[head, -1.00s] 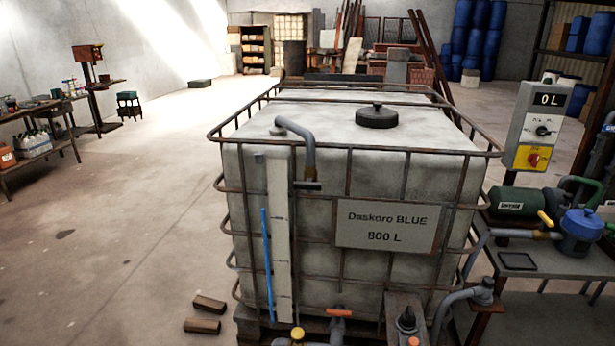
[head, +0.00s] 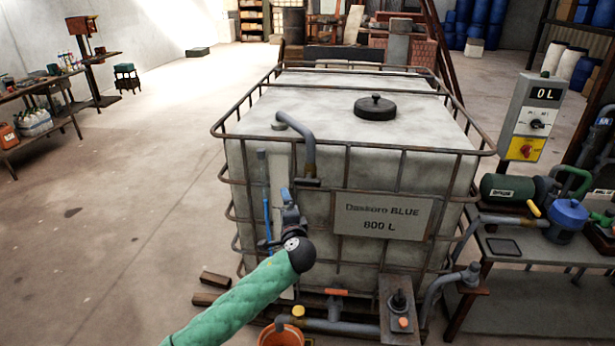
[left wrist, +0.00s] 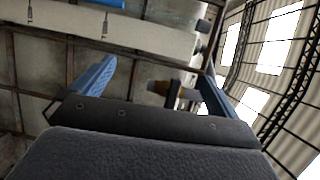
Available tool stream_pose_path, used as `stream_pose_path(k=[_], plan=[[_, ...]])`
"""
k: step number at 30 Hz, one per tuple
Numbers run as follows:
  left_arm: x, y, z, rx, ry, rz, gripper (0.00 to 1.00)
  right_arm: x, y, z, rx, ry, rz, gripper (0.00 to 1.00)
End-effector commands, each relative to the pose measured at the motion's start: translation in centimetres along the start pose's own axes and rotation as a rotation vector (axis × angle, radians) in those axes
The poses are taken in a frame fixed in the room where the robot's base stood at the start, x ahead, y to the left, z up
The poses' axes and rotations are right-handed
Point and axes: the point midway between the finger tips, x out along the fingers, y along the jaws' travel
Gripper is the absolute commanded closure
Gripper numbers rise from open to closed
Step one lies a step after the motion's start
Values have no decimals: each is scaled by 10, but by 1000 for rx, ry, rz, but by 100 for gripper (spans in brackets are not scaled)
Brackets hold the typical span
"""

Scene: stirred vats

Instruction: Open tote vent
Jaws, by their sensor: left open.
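The tote (head: 420,165) is a grey-white caged tank labelled Daskoro BLUE 800 L, in the middle of the head view. A grey bent pipe (head: 308,140) runs from its top over the front edge and down, with a dark lever (head: 307,182) at its lower end. A black round lid (head: 376,108) sits on top; it looks closed. My left gripper (head: 288,198) is open and empty, in front of the tote just below and left of the lever. In the left wrist view, its blue fingers (left wrist: 158,72) stand apart, with a brass-coloured fitting (left wrist: 158,88) beyond them, near the right finger.
A control box (head: 532,118) reading 0 L stands at right, above a bench with a green and blue pump (head: 568,220). An orange bucket (head: 281,336) stands below the tote's front, beside low pipework. Metal cage bars surround the tote.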

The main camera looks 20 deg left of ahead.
Motion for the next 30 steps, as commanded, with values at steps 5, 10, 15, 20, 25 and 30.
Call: stream_pose_path(k=[5,10,15,20,25,30], plan=[[20,-1,-5,410,5,-217,2,80,6,60,0,-9,10,64],[23,-3,-21,755,-1,-381,2,122,8,95,-3,31,15,64],[21,-8,-36,1044,-21,-512,2,140,9,103,-5,107,17,64],[13,-14,-51,1261,-38,-608,2,137,9,85,-7,207,17,64],[11,-13,-58,1409,-51,-643,2,135,8,75,-8,261,16,64],[13,-16,-59,1460,-69,-645,2,135,8,78,-7,258,16,64]])
